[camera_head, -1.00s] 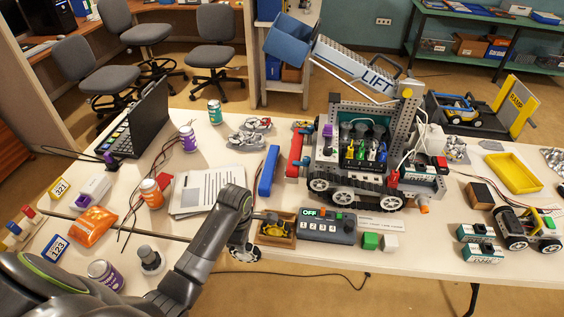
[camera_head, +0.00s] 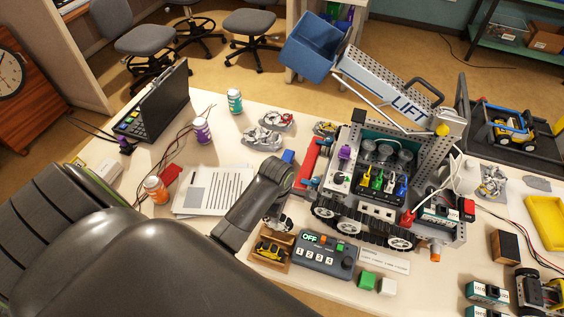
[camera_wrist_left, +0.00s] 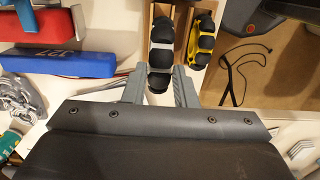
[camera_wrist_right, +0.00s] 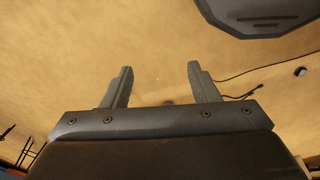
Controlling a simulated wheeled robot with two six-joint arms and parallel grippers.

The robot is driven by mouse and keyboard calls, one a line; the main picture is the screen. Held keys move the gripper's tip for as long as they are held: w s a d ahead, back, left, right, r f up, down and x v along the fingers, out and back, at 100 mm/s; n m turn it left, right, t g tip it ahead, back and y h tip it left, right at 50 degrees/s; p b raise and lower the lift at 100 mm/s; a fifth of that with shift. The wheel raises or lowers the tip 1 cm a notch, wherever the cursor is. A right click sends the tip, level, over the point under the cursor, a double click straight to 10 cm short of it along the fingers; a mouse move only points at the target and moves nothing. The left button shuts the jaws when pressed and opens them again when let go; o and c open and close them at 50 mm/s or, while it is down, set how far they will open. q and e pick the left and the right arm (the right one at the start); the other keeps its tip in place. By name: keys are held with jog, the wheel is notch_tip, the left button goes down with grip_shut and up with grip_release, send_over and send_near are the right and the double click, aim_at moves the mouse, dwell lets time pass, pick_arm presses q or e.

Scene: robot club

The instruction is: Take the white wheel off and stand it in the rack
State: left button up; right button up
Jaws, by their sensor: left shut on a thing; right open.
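The white wheel (camera_wrist_left: 160,60), with a pale rim and black rollers, is between the fingers of my left gripper (camera_wrist_left: 160,92), which is shut on it. In the head view, the wheel (camera_head: 286,222) is partly hidden by my left gripper (camera_head: 277,212), just beyond the wooden rack (camera_head: 283,264). A yellow wheel (camera_head: 268,249) sits in the rack. In the left wrist view the white wheel overlaps the rack's slot beside the yellow wheel (camera_wrist_left: 201,42); whether it touches the rack I cannot tell. My right gripper (camera_wrist_right: 160,88) is open and empty over the floor.
A grey control box (camera_head: 327,257) stands close to the right of the rack. The tracked robot with its lift (camera_head: 365,205) stands just behind. Papers (camera_head: 212,190) lie left of my gripper.

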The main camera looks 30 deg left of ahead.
aim_at(278, 225)
pick_arm(q)
notch_tip(278, 225, down, 2)
jog(key=shift+s, duration=0.15)
jog(key=shift+w+f, duration=0.25)
jog(key=shift+f, duration=0.5)
jog(key=shift+s, duration=0.15)
jog(key=shift+f, duration=0.1)
pick_arm(e)
jog(key=shift+s+d, duration=0.15)
jog(key=shift+s, duration=0.7)
pick_arm(q)
jog(key=shift+f, duration=0.55)
pick_arm(e)
jog(key=shift+w+a, duration=0.15)
jog(key=shift+a, duration=0.05)
pick_arm(q)
jog(key=shift+f, duration=1.15)
pick_arm(e)
jog(key=shift+d+f, duration=0.1)
jog(key=shift+d, duration=0.05)
dwell(0.3)
pick_arm(q)
jog(key=o, duration=1.1)
jog(key=shift+c, duration=0.2)
